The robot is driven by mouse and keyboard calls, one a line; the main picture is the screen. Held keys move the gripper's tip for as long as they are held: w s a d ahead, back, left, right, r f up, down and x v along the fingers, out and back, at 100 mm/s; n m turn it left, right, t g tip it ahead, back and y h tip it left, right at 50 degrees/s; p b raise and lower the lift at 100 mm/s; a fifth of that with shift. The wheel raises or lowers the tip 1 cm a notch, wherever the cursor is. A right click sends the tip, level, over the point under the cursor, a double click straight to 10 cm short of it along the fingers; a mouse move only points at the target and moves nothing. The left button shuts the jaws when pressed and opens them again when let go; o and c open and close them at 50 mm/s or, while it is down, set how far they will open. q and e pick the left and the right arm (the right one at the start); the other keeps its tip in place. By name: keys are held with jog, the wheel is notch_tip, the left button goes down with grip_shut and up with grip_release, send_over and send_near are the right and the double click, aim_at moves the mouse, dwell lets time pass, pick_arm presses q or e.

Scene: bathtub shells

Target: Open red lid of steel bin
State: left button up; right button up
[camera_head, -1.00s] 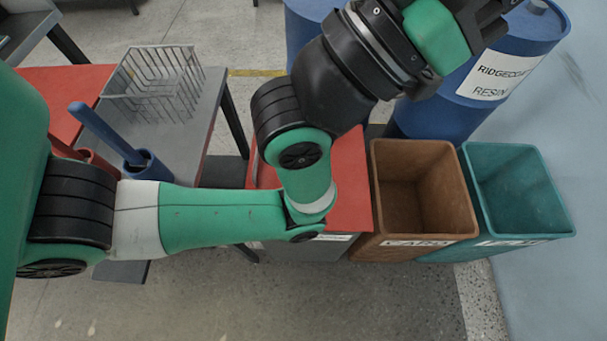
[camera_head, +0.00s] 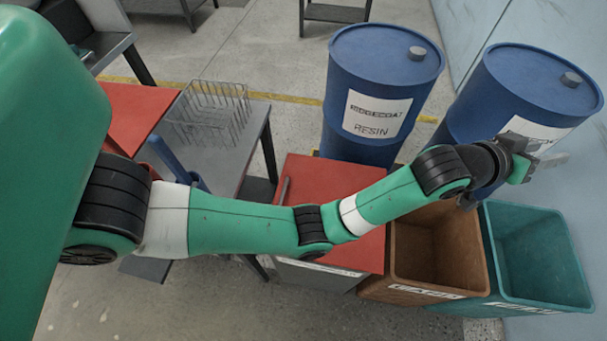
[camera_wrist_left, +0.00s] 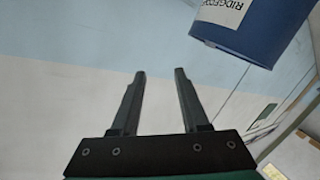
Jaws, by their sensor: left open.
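The red lid (camera_head: 330,178) lies flat on the steel bin (camera_head: 312,279), left of the brown bin. A thin handle (camera_head: 285,190) shows near the lid's left edge. My left arm crosses above the lid and hides part of it. My left gripper (camera_head: 545,159) is far right of the lid, above the brown and teal bins and near the right blue drum. In the left wrist view its two fingers (camera_wrist_left: 160,74) are apart with nothing between them. Neither lid nor steel bin shows there. My right gripper is not in view.
An open brown bin (camera_head: 397,240) and an open teal bin (camera_head: 540,217) stand right of the steel bin. Two blue drums (camera_head: 350,65) (camera_head: 520,70) stand behind. A wire basket (camera_head: 210,105) sits on a grey table at left. The floor in front is clear.

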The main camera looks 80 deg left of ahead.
pick_arm(q)
jog(key=a+f+n+g+p, duration=0.1)
jog(key=a+f+g+p, duration=0.3)
jog(key=a+f, duration=0.15)
jog(key=n+g+h+p, duration=0.1)
jog(key=n+g+p, duration=0.95)
jog(key=p, duration=2.25)
send_near(284, 189)
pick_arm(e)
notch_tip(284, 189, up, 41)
pick_arm(q)
jog(key=f+m+g+b, duration=0.1)
jog(key=f+b, duration=0.1)
jog(key=b, duration=0.1)
jog(key=w+f+m+g+b, duration=0.1)
jog(key=f+b, duration=0.2)
jog(key=b, duration=0.1)
jog(key=w+a+f+m+g+b, duration=0.1)
jog(key=f+m+g+b, duration=0.1)
jog(key=b, duration=0.2)
jog(key=shift+f, duration=0.4)
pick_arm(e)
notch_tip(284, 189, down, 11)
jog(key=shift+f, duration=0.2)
pick_arm(q)
jog(key=shift+r, duration=0.1)
